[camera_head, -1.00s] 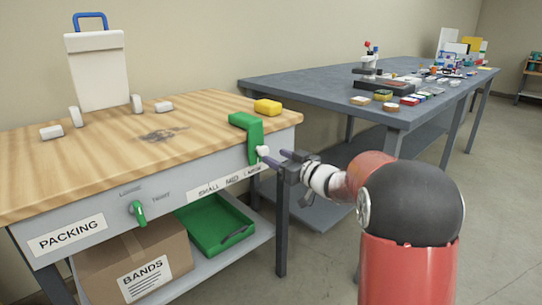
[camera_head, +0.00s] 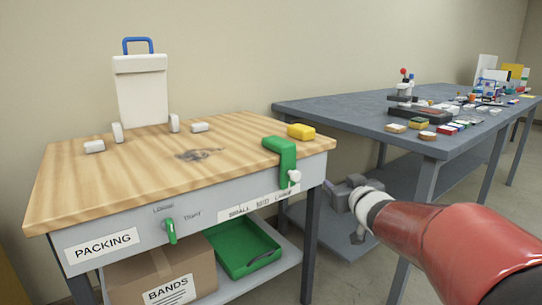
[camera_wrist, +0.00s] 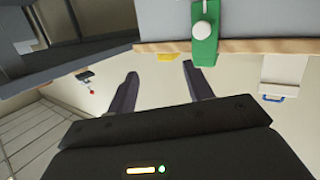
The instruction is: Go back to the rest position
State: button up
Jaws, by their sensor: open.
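My gripper (camera_head: 331,187) is at the right end of the packing bench, just off its front corner and below the top. In the wrist view its two dark fingers (camera_wrist: 156,84) stand apart with nothing between them. The green slider with a white knob (camera_head: 286,162) hangs over the bench's front edge, to the left of my gripper and apart from it. The slider also shows in the wrist view (camera_wrist: 204,45), above the fingers. Part of the gripper is hard to make out in the head view against the grey table behind it.
The wooden packing bench (camera_head: 110,175) holds a white bag-like stand (camera_head: 142,95) and a yellow block (camera_head: 301,131). A green tray (camera_head: 240,248) and a cardboard box (camera_head: 160,274) sit on its lower shelf. A grey table (camera_head: 350,115) with several small items stands behind my arm.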

jog(key=s+a+f+g, duration=0.1)
jog(key=s+f+g, duration=0.2)
jog(key=s, duration=0.8)
jog(key=s+a+f+m+g+h, duration=0.1)
jog(key=s+f+g, duration=0.3)
jog(key=s, duration=0.6)
jog(key=s+a+f+m+g+h, duration=0.1)
jog(key=s+a+f+g, duration=0.1)
jog(key=s, duration=0.9)
notch_tip(320, 180, down, 2)
jog(key=shift+s+a+f+g, duration=0.15)
jog(key=shift+s+g, duration=0.2)
jog(key=shift+g, duration=0.35)
